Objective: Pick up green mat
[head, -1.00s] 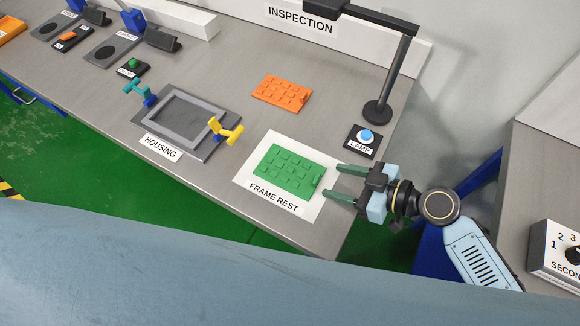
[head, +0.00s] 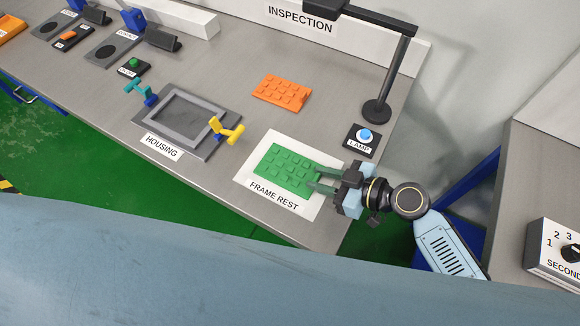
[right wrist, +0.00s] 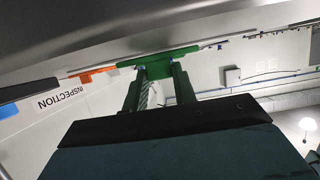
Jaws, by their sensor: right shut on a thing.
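The green mat (head: 282,168), a flat piece with raised blocks, lies on the white FRAME REST sheet (head: 252,154) on the bench. My right gripper (head: 318,179) has come in from the right and is shut on the mat's right edge. In the right wrist view the green mat (right wrist: 160,57) shows edge-on at the tips of the fingers (right wrist: 160,80). The mat looks flat on the sheet; I cannot tell any gap under it. My left gripper is not in view.
An orange mat (head: 282,92) lies behind. The housing frame (head: 182,112), with teal and yellow clamps (head: 226,131), sits to the left. The lamp button (head: 364,136) and the lamp post (head: 390,80) stand close behind my right gripper. The bench front edge is near.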

